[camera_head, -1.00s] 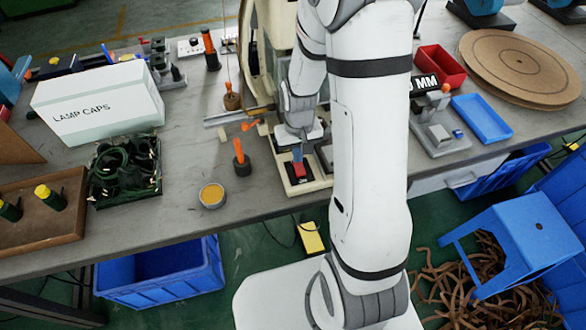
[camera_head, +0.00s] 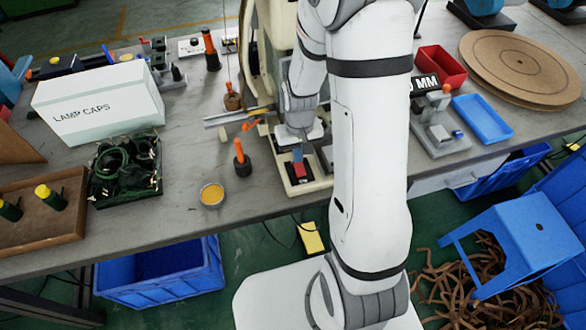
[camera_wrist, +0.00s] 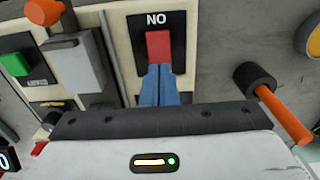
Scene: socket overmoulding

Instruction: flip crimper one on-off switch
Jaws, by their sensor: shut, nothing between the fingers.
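The crimper (camera_head: 282,50) is a cream machine on the bench, partly hidden behind my arm. Its on-off switch is a red rocker on a black plate, seen in the wrist view (camera_wrist: 158,46) with upside-down lettering above it, and small in the head view (camera_head: 298,170). My gripper (camera_wrist: 158,72) has blue fingers, shut together and empty. The fingertips are at the red rocker's near end and appear to touch it. In the head view the blue fingers (camera_head: 297,156) are just above the switch. Whether the rocker is tipped on or off is hard to tell.
An orange-handled tool (camera_head: 241,158) stands beside the crimper, with a round tin (camera_head: 212,195) in front. A white lamp caps box (camera_head: 98,100) and a tray of green coils (camera_head: 125,170) are at left. A second device (camera_head: 438,130) stands right of my arm.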

